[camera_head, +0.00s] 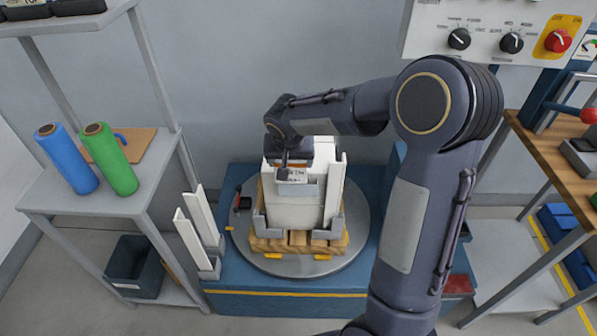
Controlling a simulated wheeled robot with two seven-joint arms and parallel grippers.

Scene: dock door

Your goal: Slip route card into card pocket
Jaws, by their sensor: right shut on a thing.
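My right gripper (284,165) is above the front of the wrapped white load and is shut on the route card. The route card (293,175) is a small white card with dark print, at the upper front of the load. A pale grey panel (301,190), which looks like the card pocket, is just below the card. I cannot tell whether the card's lower edge is inside it or in front of it. The gripper and wrist hide part of the load's top. My left gripper is not in view.
The load stands on a wooden pallet (298,243) on a round grey turntable (262,262). White corner posts (189,240) stand left of it. A shelf with blue (66,160) and green (110,160) rolls is at left. A control panel (483,30) hangs upper right.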

